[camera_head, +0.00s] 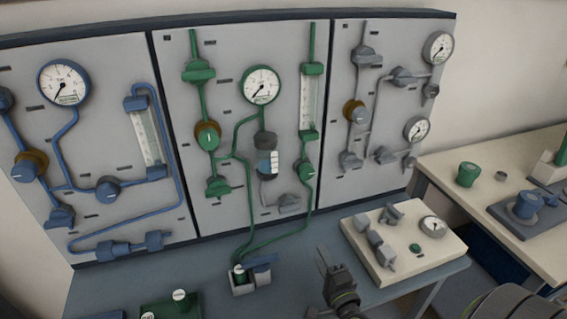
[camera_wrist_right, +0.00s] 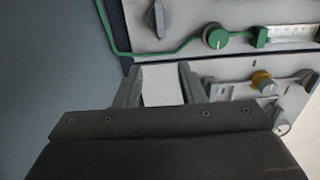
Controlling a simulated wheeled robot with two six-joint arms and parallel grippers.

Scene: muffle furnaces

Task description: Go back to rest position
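My right gripper (camera_head: 328,262) shows at the bottom middle of the head view, above the blue-grey bench and left of the cream box. Its fingers point up toward the panels. In the right wrist view my right gripper (camera_wrist_right: 160,80) has its two fingers apart, with only pale panel surface showing between them, so it is open and empty. It appears apart from the panels and fittings. My left gripper is in neither view.
Upright gauge panels carry blue, green (camera_head: 262,85) and grey pipework. A cream box with valves (camera_head: 405,272) stands on the bench (camera_head: 200,268), right of my gripper. A second table (camera_head: 480,205) holds fittings at right.

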